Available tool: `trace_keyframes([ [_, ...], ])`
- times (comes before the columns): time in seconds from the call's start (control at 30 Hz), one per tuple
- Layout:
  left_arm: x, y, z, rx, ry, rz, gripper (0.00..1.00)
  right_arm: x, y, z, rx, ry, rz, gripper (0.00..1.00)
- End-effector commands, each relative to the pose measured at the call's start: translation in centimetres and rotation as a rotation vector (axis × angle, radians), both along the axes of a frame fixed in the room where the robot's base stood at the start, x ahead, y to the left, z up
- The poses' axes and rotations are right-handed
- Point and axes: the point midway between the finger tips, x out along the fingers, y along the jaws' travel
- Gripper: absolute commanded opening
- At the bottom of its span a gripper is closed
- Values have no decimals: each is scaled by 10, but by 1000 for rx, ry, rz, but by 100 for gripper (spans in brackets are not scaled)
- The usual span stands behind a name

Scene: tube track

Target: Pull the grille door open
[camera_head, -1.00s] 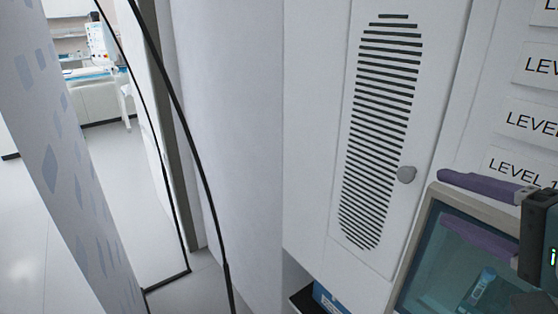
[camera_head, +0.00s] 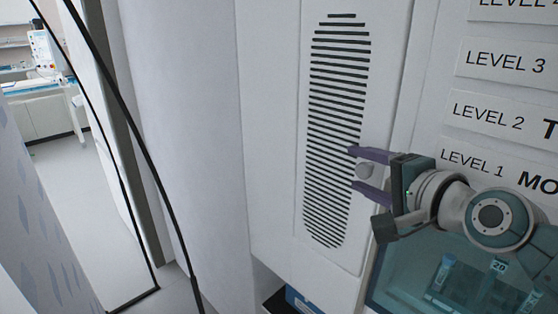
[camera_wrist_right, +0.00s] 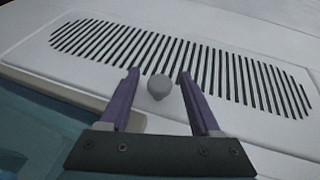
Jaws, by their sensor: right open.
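The grille door (camera_head: 375,70) is a tall white panel with dark horizontal slots, and it looks shut in its white cabinet. Its round grey knob (camera_head: 365,171) is on the door's right side. My right gripper (camera_head: 352,168) is open, with one purple finger above the knob and one below it. In the right wrist view the knob (camera_wrist_right: 159,87) sits between the two fingertips (camera_wrist_right: 158,75), with a gap visible on each side. The slotted door (camera_wrist_right: 265,125) fills much of that view. My left gripper is not in view.
A teal-windowed case (camera_head: 410,270) with tubes inside stands below my right arm. Level labels (camera_head: 505,62) are on the wall at right. A blue box (camera_head: 300,302) lies below the door. A white curved surface (camera_head: 185,110) is left of the cabinet.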

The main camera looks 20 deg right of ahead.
Motion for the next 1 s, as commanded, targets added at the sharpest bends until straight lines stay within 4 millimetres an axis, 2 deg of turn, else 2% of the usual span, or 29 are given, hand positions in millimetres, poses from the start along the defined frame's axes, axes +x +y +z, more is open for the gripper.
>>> trace_keyframes([
  [0.17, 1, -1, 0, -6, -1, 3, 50, 0, 0, 0, -1, 0, 0, 62],
  [0.7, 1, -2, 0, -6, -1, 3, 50, -1, 0, 0, -1, 0, 0, 1],
  [1.0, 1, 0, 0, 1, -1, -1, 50, -1, 0, 0, -1, 0, 0, 0],
])
